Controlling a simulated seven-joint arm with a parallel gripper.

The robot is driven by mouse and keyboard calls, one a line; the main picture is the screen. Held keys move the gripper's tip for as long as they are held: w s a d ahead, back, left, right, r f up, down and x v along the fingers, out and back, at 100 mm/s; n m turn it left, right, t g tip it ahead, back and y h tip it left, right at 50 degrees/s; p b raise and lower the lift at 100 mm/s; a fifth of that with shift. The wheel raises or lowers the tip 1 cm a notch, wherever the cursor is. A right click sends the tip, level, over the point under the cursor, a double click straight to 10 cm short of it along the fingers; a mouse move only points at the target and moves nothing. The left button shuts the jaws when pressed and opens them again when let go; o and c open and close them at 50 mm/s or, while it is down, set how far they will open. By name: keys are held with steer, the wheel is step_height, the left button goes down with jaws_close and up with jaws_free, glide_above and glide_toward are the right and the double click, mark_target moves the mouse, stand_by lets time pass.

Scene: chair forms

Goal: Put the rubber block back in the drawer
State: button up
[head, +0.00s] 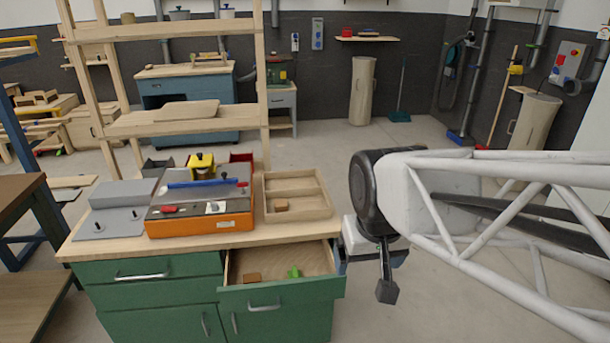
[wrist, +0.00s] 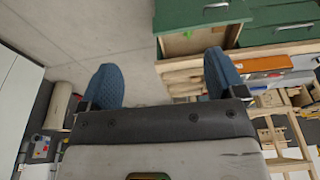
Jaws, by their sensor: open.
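The green cabinet's top right drawer (head: 263,297) is pulled open. Inside it lie a small brown block (head: 252,277) and a green piece (head: 294,272). Another small brown block (head: 281,206) sits in the wooden tray (head: 318,212) on the bench top. I cannot tell which of these, if any, is the rubber block. My gripper (head: 387,288) hangs to the right of the open drawer, apart from it.
An orange-sided machine (head: 200,226) stands on the bench with a blue bar (head: 206,182), a red piece and a white piece on it. A grey plate (head: 110,222) lies at left. A wooden shelf frame (head: 265,90) rises behind.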

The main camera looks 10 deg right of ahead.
steer(key=s, duration=0.2)
steer(key=s+d, duration=0.1)
steer(key=s, duration=0.1)
steer(key=shift+s+r, duration=0.1)
steer(key=shift+s, duration=0.3)
stand_by(1.0)
